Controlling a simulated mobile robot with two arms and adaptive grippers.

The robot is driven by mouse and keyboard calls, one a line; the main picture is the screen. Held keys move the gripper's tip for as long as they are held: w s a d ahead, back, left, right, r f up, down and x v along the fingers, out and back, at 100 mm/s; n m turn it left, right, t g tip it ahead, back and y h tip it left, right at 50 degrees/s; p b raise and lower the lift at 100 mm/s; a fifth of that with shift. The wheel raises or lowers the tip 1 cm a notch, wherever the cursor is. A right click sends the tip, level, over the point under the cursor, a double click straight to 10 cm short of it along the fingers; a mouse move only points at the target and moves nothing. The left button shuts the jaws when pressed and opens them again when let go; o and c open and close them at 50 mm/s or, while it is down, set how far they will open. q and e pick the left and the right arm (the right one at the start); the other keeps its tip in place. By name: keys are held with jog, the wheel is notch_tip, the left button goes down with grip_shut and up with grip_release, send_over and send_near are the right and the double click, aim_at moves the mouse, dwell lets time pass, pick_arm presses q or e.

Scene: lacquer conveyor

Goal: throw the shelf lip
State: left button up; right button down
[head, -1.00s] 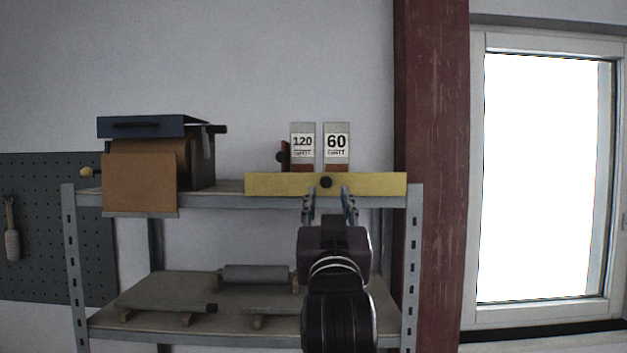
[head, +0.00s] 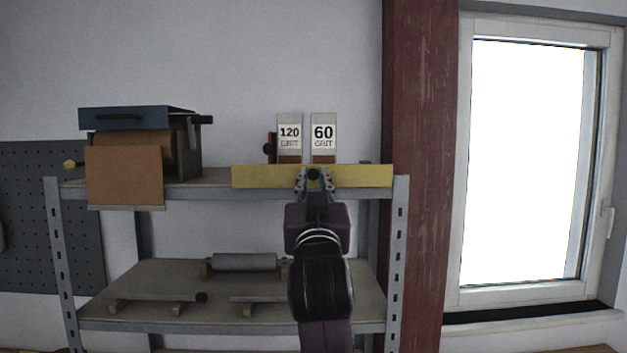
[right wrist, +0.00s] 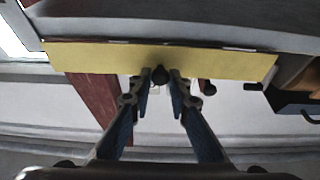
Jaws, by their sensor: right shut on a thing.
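The shelf lip is a yellow bar (head: 262,177) standing along the front edge of the top shelf, at its right part. A dark round knob (head: 313,174) sits at the middle of the bar. My right gripper (head: 314,180) is at the knob, with one finger on each side, and is shut on it. In the right wrist view the yellow bar (right wrist: 110,58) spans the picture, and the knob (right wrist: 160,77) shows between the fingertips (right wrist: 160,80). My left gripper is in neither view.
Behind the bar stand two boxes, labelled 120 grit (head: 289,134) and 60 grit (head: 323,134). A blue-topped machine with a brown sheet (head: 125,175) is on the shelf's left. Rollers (head: 244,262) lie on the lower shelf. A red post (head: 415,180) and a window (head: 525,160) are at right.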

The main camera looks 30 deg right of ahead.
jog(key=shift+r, duration=0.3)
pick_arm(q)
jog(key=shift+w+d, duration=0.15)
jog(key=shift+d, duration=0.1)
pick_arm(e)
jog(key=shift+w+r+g+y, duration=0.15)
jog(key=shift+g+y, duration=0.35)
jog(key=shift+g, duration=0.1)
jog(key=shift+d, duration=0.1)
jog(key=c, duration=1.8)
grip_release()
jog(key=shift+c, duration=0.2)
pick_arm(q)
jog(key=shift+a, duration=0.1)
